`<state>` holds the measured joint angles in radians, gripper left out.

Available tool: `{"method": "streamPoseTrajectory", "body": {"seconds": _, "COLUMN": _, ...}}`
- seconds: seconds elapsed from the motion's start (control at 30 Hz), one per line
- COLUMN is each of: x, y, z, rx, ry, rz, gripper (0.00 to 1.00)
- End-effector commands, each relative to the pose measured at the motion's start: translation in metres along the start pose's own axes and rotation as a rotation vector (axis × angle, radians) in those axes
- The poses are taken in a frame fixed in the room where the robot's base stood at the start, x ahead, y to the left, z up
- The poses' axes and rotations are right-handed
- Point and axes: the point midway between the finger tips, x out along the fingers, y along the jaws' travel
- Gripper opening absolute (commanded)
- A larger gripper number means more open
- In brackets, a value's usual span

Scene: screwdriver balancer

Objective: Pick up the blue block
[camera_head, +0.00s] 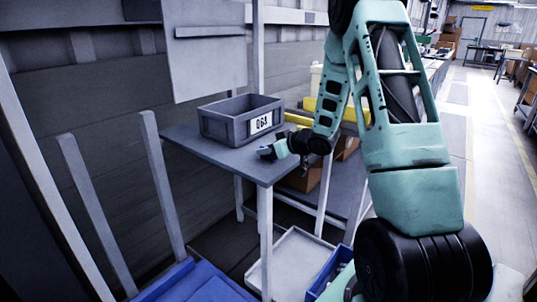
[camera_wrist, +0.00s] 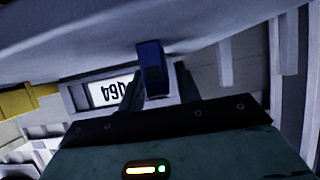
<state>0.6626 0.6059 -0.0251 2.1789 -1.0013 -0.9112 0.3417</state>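The blue block (camera_wrist: 151,66) stands out in the wrist view as a small dark-blue upright shape beside the pale table surface. My gripper (camera_wrist: 158,88) has its two dark fingers apart, one on either side of the block in this view. The left finger overlaps the block's edge, and a gap shows on the right. I cannot tell whether either finger touches it. In the head view my gripper (camera_head: 267,152) is low over the right part of the grey table (camera_head: 215,155). I cannot make out the block clearly there.
A grey bin (camera_head: 241,118) labelled 064 stands on the table behind my gripper; it also shows in the wrist view (camera_wrist: 70,97). A yellow bin (camera_head: 330,108) is to the right. A white tray (camera_head: 290,262) and a blue crate (camera_head: 330,275) sit below the table.

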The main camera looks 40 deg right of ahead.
Motion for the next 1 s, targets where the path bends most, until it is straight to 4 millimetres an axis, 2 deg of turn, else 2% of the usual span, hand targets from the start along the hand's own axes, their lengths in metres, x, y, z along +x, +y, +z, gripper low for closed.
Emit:
{"method": "streamPoseTrajectory", "body": {"seconds": 0.03, "x": 0.000, "y": 0.000, "z": 0.000, "rx": 0.000, "ry": 0.000, "rz": 0.000, "gripper": 0.19}}
{"method": "streamPoseTrajectory", "body": {"seconds": 0.1, "x": 0.000, "y": 0.000, "z": 0.000, "rx": 0.000, "ry": 0.000, "rz": 0.000, "gripper": 0.00}}
{"method": "streamPoseTrajectory", "body": {"seconds": 0.47, "x": -0.002, "y": 0.000, "z": -0.004, "rx": 0.000, "ry": 0.001, "rz": 0.000, "gripper": 0.00}}
{"method": "streamPoseTrajectory", "body": {"seconds": 0.57, "x": -0.008, "y": 0.000, "z": -0.017, "rx": -0.003, "ry": 0.003, "rz": 0.001, "gripper": 0.00}}
{"method": "streamPoseTrajectory", "body": {"seconds": 0.8, "x": -0.029, "y": 0.000, "z": -0.061, "rx": -0.004, "ry": 0.004, "rz": 0.001, "gripper": 0.00}}
{"method": "streamPoseTrajectory", "body": {"seconds": 1.0, "x": -0.041, "y": 0.000, "z": -0.085, "rx": -0.001, "ry": 0.001, "rz": -0.001, "gripper": 0.00}}
